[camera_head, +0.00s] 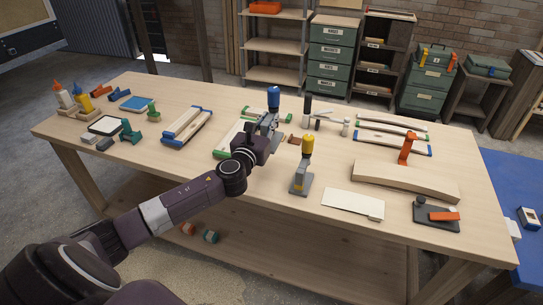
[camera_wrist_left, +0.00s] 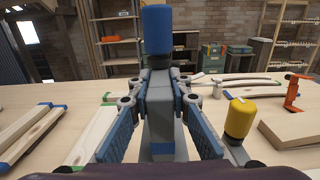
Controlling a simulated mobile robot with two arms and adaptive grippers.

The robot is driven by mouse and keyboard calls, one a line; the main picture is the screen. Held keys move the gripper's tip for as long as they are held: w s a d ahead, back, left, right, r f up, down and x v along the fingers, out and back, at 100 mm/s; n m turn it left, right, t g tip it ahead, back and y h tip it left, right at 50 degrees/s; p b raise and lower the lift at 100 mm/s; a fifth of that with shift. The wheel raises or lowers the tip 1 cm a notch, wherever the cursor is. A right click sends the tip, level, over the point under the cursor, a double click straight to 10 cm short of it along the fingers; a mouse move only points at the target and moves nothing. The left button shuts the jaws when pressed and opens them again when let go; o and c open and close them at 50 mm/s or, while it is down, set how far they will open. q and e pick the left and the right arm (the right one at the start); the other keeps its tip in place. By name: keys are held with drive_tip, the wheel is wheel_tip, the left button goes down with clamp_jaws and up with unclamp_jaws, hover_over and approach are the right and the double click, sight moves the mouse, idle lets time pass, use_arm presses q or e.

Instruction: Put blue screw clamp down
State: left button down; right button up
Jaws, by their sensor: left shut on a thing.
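The blue screw clamp, grey with a blue top (camera_head: 274,97), stands upright in my left gripper (camera_head: 268,125) over the middle of the workbench. In the left wrist view its blue top (camera_wrist_left: 156,32) rises above the grey body, which sits between the two blue-padded fingers of the left gripper (camera_wrist_left: 158,112). The gripper is shut on it. The clamp's base is hidden, so I cannot tell whether it touches the bench. A similar clamp with a yellow top (camera_head: 307,145) stands to the right, and it also shows in the left wrist view (camera_wrist_left: 239,120). My right gripper is not in view.
The wooden workbench (camera_head: 270,215) holds blue-ended wood pieces (camera_head: 187,126), a curved board (camera_head: 405,180), an orange clamp (camera_head: 407,148) and a flat pale board (camera_head: 352,204). Bare bench lies left of the yellow-topped clamp.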

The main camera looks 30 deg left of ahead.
sight(275, 140)
use_arm(q)
wheel_tip(275, 140, down, 7)
drive_tip(key=shift+w+d+f+b, duration=0.1)
drive_tip(key=shift+w+b, duration=0.05)
drive_tip(key=shift+b, duration=0.6)
drive_tip(key=shift+f+b, duration=0.3)
drive_tip(key=shift+f, duration=0.55)
drive_tip(key=shift+f+b, duration=0.7)
drive_tip(key=shift+f, duration=1.1)
drive_tip(key=c, duration=2.2)
unclamp_jaws()
drive_tip(key=shift+f, duration=0.3)
drive_tip(key=o, duration=0.4)
